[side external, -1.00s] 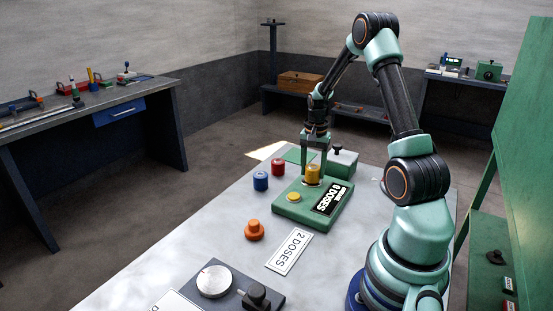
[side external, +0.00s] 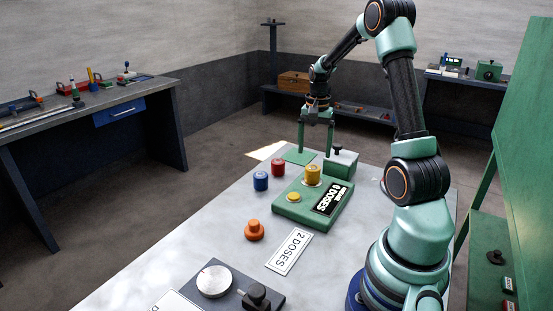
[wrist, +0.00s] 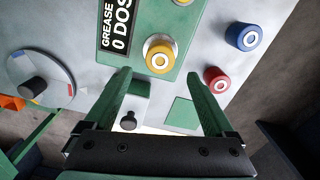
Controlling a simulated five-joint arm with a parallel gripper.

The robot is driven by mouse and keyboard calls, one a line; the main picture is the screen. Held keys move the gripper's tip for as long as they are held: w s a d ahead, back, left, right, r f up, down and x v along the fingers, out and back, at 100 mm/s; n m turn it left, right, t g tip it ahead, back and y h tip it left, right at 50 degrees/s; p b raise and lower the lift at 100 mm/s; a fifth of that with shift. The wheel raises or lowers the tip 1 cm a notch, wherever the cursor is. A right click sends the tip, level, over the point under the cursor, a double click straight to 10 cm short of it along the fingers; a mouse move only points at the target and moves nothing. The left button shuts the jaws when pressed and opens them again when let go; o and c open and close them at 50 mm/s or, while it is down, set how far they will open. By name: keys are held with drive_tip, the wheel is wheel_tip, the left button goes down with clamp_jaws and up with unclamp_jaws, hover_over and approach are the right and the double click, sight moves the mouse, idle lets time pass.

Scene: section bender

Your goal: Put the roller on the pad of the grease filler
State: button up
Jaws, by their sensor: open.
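The yellow roller (side external: 313,173) stands upright on the round pad of the green grease filler (side external: 286,212). In the wrist view the roller (wrist: 160,58) shows its top with a white ring mark, and a pale pad rim shows around it. The filler's display (side external: 329,200) reads 0 doses, and a yellow button (side external: 293,197) sits on its near end. My gripper (side external: 316,153) is open and empty, behind and apart from the roller. In the wrist view its two fingers (wrist: 163,76) are spread, with nothing between them.
A red roller (side external: 277,167) and a blue roller (side external: 261,181) stand left of the filler. A box with a black knob (side external: 340,164) stands behind it. An orange knobbed piece (side external: 254,231), a "2 DOSES" card (side external: 289,250) and a disc device (side external: 214,281) lie nearer.

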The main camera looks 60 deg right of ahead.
sight(313, 167)
drive_tip(key=w+a+r+n+t+h, duration=0.1)
drive_tip(key=a+r+n, duration=0.3)
drive_tip(key=a+r, duration=0.3)
drive_tip(key=w+a+r+n+t, duration=0.15)
drive_tip(key=a+r+n, duration=0.3)
drive_tip(key=a, duration=0.55)
drive_tip(key=s+a+n+t, duration=0.1)
drive_tip(key=s+a+n, duration=0.2)
drive_tip(key=a, duration=0.3)
drive_tip(key=s+a+r+n+t+y, duration=0.1)
drive_tip(key=s+a+n+t, duration=0.1)
drive_tip(key=a+n, duration=0.2)
drive_tip(key=a, duration=0.3)
drive_tip(key=shift+s+a+r, duration=0.15)
drive_tip(key=shift+s+a, duration=0.05)
drive_tip(key=shift+s, duration=0.2)
